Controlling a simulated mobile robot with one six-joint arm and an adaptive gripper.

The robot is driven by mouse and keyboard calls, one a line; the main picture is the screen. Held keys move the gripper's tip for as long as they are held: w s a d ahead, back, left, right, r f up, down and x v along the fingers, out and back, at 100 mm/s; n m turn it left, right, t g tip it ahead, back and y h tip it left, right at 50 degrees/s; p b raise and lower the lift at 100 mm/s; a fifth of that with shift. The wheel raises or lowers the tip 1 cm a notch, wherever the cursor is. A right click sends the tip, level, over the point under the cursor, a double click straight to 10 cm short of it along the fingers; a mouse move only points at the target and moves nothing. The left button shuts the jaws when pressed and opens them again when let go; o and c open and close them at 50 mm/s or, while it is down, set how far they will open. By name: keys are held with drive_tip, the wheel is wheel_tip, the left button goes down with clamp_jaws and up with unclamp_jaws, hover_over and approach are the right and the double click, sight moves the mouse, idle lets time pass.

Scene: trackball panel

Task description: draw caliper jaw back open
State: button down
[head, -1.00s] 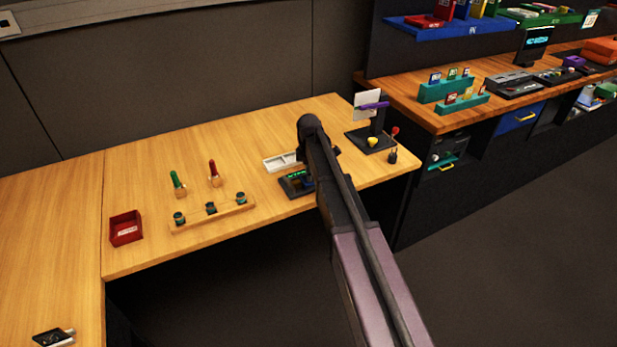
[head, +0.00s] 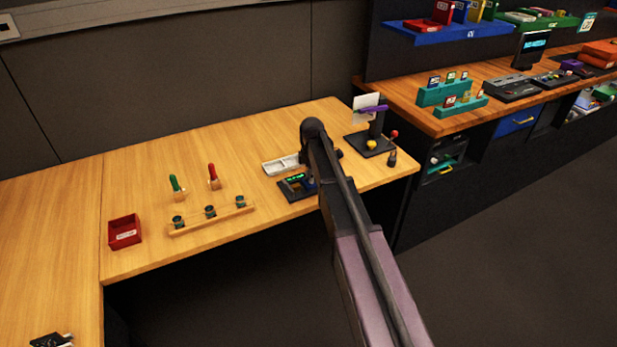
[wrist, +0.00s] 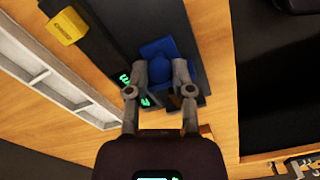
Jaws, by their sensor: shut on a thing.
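The caliper is a dark body with green lit digits (head: 294,179) on the wooden bench, just left of my arm in the head view. In the wrist view its dark bar (wrist: 110,45) runs diagonally, and a blue sliding jaw part (wrist: 160,50) sits on it. My gripper (wrist: 161,75) is shut on this blue part, with one finger on each side. The fingers partly cover the green digits and the lower part of the blue piece. In the head view my arm hides the gripper and most of the blue piece.
A white compartment tray (head: 281,165) lies close beside the caliper. A black stand (head: 371,143) with a yellow knob is to the right. A wooden rack (head: 211,215) and a red tray (head: 124,231) are to the left. The bench's front edge is near.

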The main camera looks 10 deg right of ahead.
drive_tip(key=shift+d, duration=0.2)
drive_tip(key=c, duration=0.8)
unclamp_jaws()
drive_tip(key=shift+w+d, duration=0.1)
drive_tip(key=shift+o, duration=0.2)
drive_tip(key=shift+a, duration=0.2)
drive_tip(key=shift+s+a, duration=0.35)
drive_tip(key=shift+a, duration=0.35)
wheel_tip(320, 180, up, 14)
drive_tip(key=p, duration=1.4)
drive_tip(key=s+d+f+m+b, duration=0.1)
drive_tip(key=s+f+m+b, duration=0.1)
drive_tip(key=s+m, duration=0.3)
drive_tip(key=s+d+f+m+b, duration=0.1)
drive_tip(key=s+f+m+b, duration=0.2)
drive_tip(key=s, duration=1)
drive_tip(key=s+d+f+m+b, duration=0.2)
drive_tip(key=s+f+m+b, duration=0.1)
drive_tip(key=s+m, duration=0.6)
drive_tip(key=shift+s, duration=0.35)
